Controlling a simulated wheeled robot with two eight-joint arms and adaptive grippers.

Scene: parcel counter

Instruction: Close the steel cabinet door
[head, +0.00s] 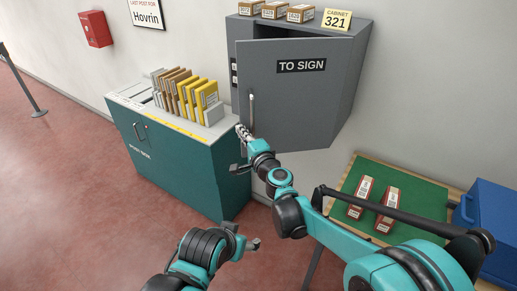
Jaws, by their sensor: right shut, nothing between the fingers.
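The grey steel cabinet (355,80) hangs on the wall. Its door (300,105), labelled "TO SIGN", stands ajar, with a dark gap along its top edge. The upright bar handle (251,108) is near the door's left edge. My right gripper (241,133) is shut and empty, at the lower left corner of the door, just below and left of the handle. I cannot tell whether it touches the door. My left gripper (253,243) is low in front, well away from the cabinet; its fingers are too unclear to read.
A teal post box counter (185,165) with a row of files (187,93) stands left of and below the door. Parcels (275,10) and a sign sit on the cabinet. A green-topped table (415,190) with red boxes and a blue bin (490,225) is at right.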

